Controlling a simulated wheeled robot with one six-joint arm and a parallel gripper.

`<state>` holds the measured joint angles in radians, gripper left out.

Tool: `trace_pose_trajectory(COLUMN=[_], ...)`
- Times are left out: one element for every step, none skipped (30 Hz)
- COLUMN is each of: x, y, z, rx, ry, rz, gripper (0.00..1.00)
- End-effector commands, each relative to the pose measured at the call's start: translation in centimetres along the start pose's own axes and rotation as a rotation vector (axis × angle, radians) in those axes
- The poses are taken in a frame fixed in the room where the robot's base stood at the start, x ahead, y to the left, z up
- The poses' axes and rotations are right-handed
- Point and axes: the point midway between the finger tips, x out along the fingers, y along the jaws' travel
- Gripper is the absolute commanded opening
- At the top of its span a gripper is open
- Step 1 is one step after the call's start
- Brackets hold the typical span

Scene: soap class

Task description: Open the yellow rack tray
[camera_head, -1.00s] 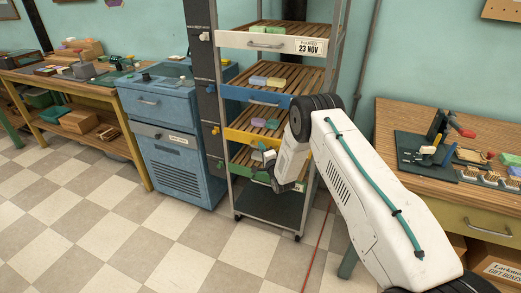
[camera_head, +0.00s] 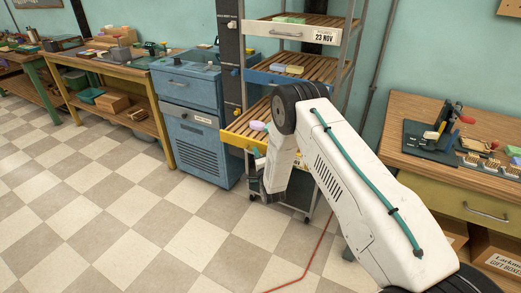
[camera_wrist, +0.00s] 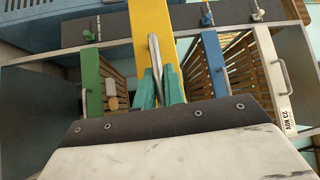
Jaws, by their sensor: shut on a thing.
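The yellow rack tray (camera_head: 236,139) stands out from the front of the rack in the head view, with its wooden slats exposed and a pale purple soap bar (camera_head: 257,126) on it. In the wrist view its yellow front (camera_wrist: 152,18) stands forward of the other trays. My gripper (camera_wrist: 158,78) has its two teal fingers shut on the metal handle (camera_wrist: 154,52) of the yellow tray. In the head view my arm hides the fingertips, the handle and the right part of the tray.
The blue tray (camera_head: 262,77) and white tray (camera_head: 283,32) above are in the rack; the green tray (camera_wrist: 92,82) shows in the wrist view. A blue cabinet (camera_head: 190,120) stands left of the rack and a workbench (camera_head: 415,175) right. The checkered floor in front is open.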

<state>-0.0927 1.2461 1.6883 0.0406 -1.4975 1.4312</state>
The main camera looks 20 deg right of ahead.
Motion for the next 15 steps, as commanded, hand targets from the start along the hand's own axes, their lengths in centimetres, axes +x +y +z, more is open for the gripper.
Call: trace_pose_trajectory(x=[-0.9,-1.3,-1.8,-2.2,-2.5,-3.0,-3.3,-3.5,-3.9,-4.2,-4.3,-4.6,-4.7,-4.8,-5.0], y=[0.0,-0.1,-0.2,-0.4,-0.5,-0.6,-0.7,-0.8,-0.8,-0.9,-1.0,-1.1,-1.1,-1.2,-1.2], z=[0.6,1.1,1.9,2.4,2.9,3.6,4.0,4.4,4.9,5.2,5.5,5.8,6.1,6.3,6.4], rx=[0.0,0.0,0.0,0.0,0.0,0.001,0.001,0.001,0.001,0.001,0.001,0.001,0.001,0.001,0.001], ry=[0.008,0.006,0.005,0.003,0.002,0.0,-0.001,-0.002,-0.004,-0.005,-0.006,-0.007,-0.008,-0.009,-0.01], rz=[0.006,0.006,0.007,0.007,0.006,0.006,0.006,0.006,0.006,0.006,0.006,0.005,0.005,0.005,0.006], gripper=[0.0,0.0,0.0,0.0,0.0,0.0,0.0,0.0,0.0,0.0,0.0,0.0,0.0,0.0,0.0])
